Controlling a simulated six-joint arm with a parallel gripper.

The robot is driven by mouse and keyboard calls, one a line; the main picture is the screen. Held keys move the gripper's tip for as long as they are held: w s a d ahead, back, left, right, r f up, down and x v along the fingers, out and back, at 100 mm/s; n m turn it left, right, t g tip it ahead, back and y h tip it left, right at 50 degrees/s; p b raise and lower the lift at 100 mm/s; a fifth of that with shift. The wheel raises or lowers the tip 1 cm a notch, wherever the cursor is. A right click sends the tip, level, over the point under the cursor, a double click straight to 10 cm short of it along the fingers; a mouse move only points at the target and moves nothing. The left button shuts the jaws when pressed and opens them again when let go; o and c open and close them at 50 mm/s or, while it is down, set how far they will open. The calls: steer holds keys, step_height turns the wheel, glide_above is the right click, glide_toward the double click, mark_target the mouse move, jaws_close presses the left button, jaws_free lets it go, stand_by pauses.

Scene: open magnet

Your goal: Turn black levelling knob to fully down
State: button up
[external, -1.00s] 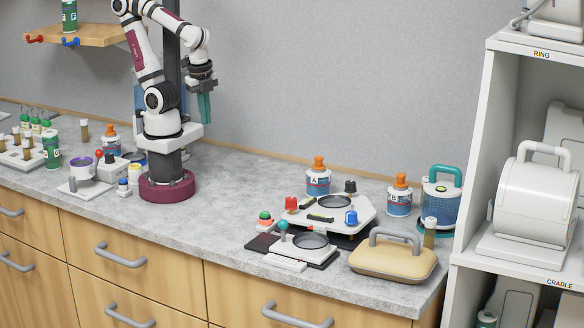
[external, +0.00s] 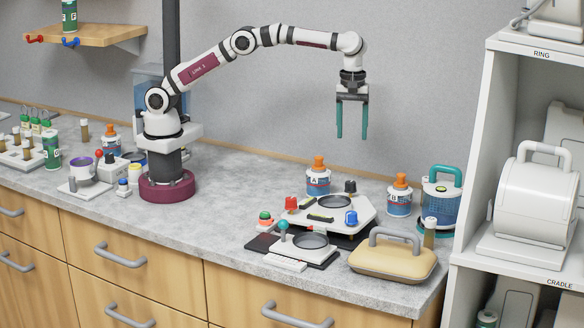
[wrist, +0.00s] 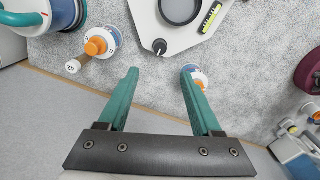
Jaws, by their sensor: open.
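The black levelling knob (external: 350,187) stands on the back right corner of a white three-cornered plate (external: 300,216). A red knob (external: 291,203) and a blue knob (external: 351,218) stand on its other corners. In the wrist view the black knob (wrist: 159,46) shows from above with a pale mark on its top, beyond my fingertips and roughly between them. My gripper (external: 352,136) is open and empty, pointing down, high above the bench behind the plate. Its teal fingers also show wide apart in the wrist view (wrist: 160,70).
Bottle A (external: 318,180) stands just behind the plate, left of the black knob. Bottle B (external: 399,197) and a teal-handled container (external: 441,203) stand to the right. A beige handled case (external: 392,260) lies in front right.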

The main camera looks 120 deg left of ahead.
mark_target(350, 182)
step_height(350, 182, down, 14)
steer(key=shift+c, duration=0.2)
jaws_close()
